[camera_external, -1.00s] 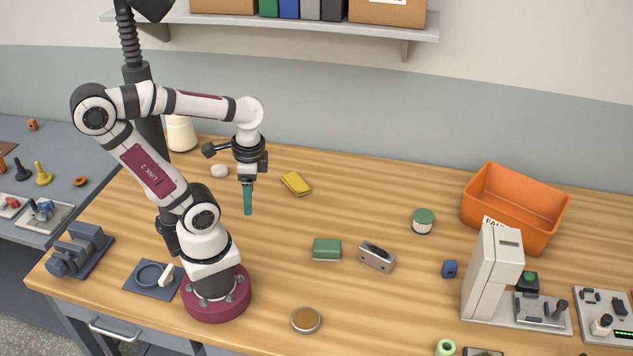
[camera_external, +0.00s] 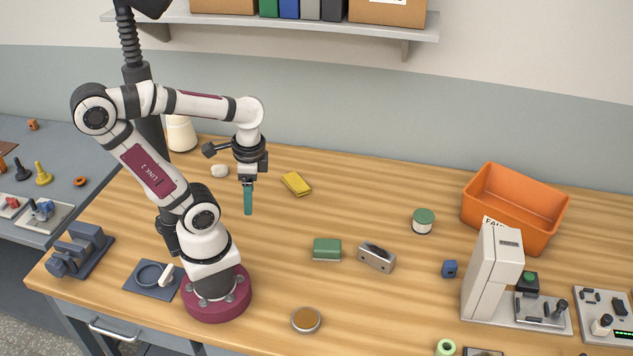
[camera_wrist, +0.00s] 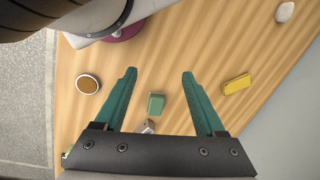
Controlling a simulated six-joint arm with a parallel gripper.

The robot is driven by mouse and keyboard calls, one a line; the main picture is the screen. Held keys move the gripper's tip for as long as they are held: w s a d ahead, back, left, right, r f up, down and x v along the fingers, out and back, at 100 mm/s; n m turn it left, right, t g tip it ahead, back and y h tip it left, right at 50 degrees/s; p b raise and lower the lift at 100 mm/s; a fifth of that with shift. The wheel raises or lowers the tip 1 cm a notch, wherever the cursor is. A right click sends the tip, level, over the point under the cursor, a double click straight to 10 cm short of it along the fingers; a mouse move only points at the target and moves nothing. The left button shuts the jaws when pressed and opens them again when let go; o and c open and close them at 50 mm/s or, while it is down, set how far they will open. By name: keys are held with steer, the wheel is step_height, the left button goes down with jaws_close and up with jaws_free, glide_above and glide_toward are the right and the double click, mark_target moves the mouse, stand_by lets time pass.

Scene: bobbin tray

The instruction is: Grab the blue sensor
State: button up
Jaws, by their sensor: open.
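The blue sensor (camera_external: 449,268) is a small dark-blue block on the wooden bench, right of centre in the external view and just left of the white machine. I cannot make it out in the wrist view. My gripper (camera_external: 248,198) hangs above the bench, well to the left of the sensor and farther back. Its teal fingers point down.
A green block (camera_external: 327,249) and a metal block (camera_external: 377,256) lie between my gripper and the sensor. A green-lidded jar (camera_external: 423,221) stands behind the sensor. The white machine (camera_external: 490,270) stands close on its right, with an orange bin (camera_external: 492,215) behind. A yellow block (camera_external: 296,183) lies near my gripper.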

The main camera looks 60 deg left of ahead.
steer(key=shift+c, duration=0.4)
steer(key=t+h, duration=0.9)
steer(key=t, duration=0.3)
glide_toward(446, 263)
steer(key=shift+m, duration=0.3)
steer(key=x, duration=0.9)
jaws_close()
